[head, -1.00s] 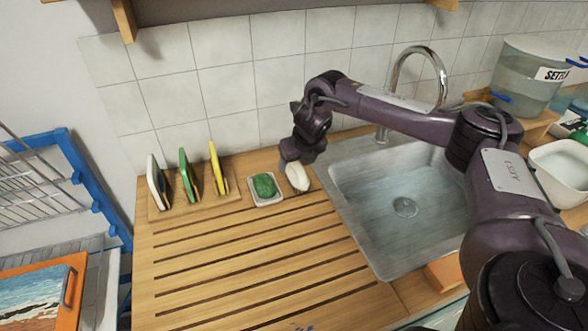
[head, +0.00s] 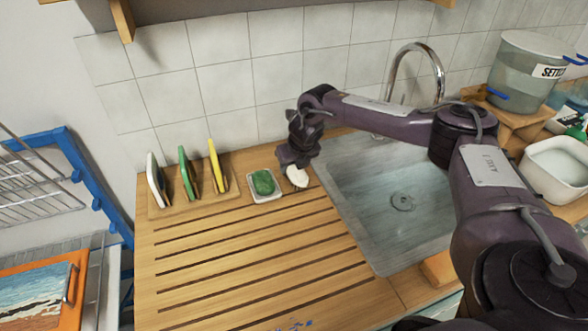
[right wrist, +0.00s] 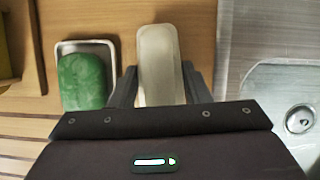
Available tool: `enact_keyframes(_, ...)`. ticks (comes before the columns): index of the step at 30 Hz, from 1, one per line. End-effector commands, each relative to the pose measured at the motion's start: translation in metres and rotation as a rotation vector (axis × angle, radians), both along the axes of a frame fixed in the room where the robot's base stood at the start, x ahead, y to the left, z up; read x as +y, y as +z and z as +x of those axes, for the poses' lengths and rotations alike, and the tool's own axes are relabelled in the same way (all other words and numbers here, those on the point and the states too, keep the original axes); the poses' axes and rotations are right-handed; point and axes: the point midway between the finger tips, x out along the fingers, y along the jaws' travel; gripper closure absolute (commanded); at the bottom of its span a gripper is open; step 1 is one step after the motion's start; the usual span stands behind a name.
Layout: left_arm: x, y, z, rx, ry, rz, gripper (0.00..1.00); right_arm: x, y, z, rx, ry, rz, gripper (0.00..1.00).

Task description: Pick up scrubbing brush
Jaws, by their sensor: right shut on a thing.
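The scrubbing brush (head: 298,177) is a pale cream oblong on the wooden counter, between the green soap and the sink. My right gripper (head: 292,162) is over it, reaching down from behind in the head view. In the right wrist view the brush (right wrist: 160,60) lies between the two fingers of my right gripper (right wrist: 160,88), which is shut on it. Its bristles are mostly hidden. Whether it touches the counter I cannot tell. My left gripper is not in view.
A green soap (head: 263,182) in a small dish (head: 277,193) sits just left of the brush. The steel sink (head: 350,215) with its faucet (head: 440,75) is to the right. Several coloured boards stand in a wooden rack (head: 215,198). The grooved drainboard (head: 240,260) is clear in front.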

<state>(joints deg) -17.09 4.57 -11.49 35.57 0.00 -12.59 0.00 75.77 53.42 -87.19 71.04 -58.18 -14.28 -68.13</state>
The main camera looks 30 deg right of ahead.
Motion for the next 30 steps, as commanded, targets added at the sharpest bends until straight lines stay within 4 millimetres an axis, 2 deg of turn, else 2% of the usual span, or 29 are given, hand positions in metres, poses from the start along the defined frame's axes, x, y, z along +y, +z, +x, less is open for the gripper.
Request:
enact_keyframes(8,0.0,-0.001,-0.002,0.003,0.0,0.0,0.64,0.0,0.002,0.001,-0.002,-0.001,0.001,0.83)
enact_keyframes(14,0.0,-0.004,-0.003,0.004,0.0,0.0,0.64,0.0,0.018,0.001,-0.003,-0.001,0.001,0.83)
enact_keyframes(20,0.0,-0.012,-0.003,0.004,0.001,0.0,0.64,0.0,0.056,0.002,-0.007,0.0,0.001,0.83)
enact_keyframes(30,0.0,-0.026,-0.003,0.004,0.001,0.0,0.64,0.001,0.141,0.002,-0.007,0.001,0.001,0.83)
